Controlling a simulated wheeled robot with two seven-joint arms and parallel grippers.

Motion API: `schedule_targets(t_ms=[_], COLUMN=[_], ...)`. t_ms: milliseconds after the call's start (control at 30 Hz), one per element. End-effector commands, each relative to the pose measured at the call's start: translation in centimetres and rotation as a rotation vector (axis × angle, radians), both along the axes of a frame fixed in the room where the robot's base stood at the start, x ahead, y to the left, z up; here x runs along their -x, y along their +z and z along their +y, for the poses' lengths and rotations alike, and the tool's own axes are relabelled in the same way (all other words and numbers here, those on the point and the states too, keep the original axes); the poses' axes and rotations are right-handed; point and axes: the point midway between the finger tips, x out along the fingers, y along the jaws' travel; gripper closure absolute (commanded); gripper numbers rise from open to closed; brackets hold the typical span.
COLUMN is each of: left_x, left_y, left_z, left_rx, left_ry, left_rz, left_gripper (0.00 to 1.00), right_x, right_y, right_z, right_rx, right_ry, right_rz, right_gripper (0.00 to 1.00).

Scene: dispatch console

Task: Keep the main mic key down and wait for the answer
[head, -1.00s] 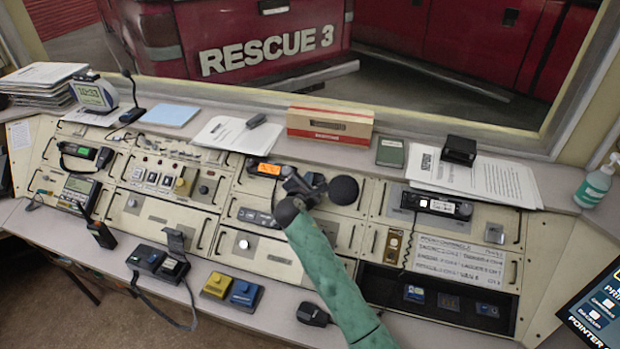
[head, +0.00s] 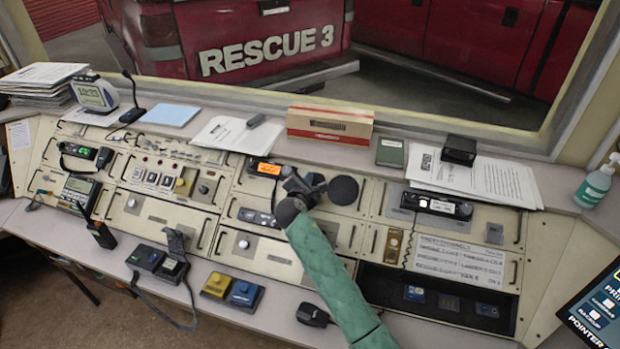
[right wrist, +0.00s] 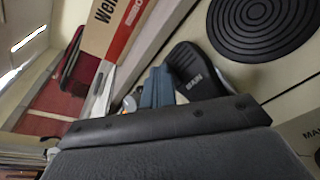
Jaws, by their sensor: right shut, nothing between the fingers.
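The main mic key (right wrist: 190,68) is a black, rounded, ribbed paddle with a white label, seen in the right wrist view. My right gripper (right wrist: 157,88) is shut and empty, with its blue-grey fingers right beside the key's near end. Whether they press on it, and how far down the key is, I cannot tell. In the head view my right gripper (head: 297,184) is over the middle of the console, at the end of my green-sleeved arm, and largely covers the key. My left gripper is not in view.
A round black ribbed disc (head: 342,189) sits just right of the gripper, also in the right wrist view (right wrist: 262,28). An orange-lit display unit (head: 264,168) is to the left. A cardboard box (head: 330,124) stands on the ledge behind. A handheld mic (head: 312,315) lies in front.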

Motion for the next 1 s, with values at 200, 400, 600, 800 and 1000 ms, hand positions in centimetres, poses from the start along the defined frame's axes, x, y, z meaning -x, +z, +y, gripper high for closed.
schedule_targets(t_ms=[200, 400, 600, 800, 1000], left_x=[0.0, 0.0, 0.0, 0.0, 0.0], left_y=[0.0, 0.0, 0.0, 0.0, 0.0], left_z=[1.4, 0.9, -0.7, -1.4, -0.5], left_rx=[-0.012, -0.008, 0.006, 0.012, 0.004], left_ry=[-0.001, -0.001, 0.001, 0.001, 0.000], left_rz=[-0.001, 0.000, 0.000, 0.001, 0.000], left_gripper=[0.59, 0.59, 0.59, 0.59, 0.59], right_x=[0.0, 0.0, 0.0, 0.0, 0.0], right_y=[-0.1, -0.1, -0.1, -0.1, -0.1], right_z=[0.0, 0.0, 0.0, 0.0, 0.0], right_rx=[0.001, 0.001, 0.000, 0.001, 0.000], right_ry=[0.000, 0.000, 0.000, 0.000, 0.000], right_rz=[0.002, 0.002, 0.001, 0.002, 0.001], right_gripper=[1.00, 1.00, 1.00, 1.00, 1.00])
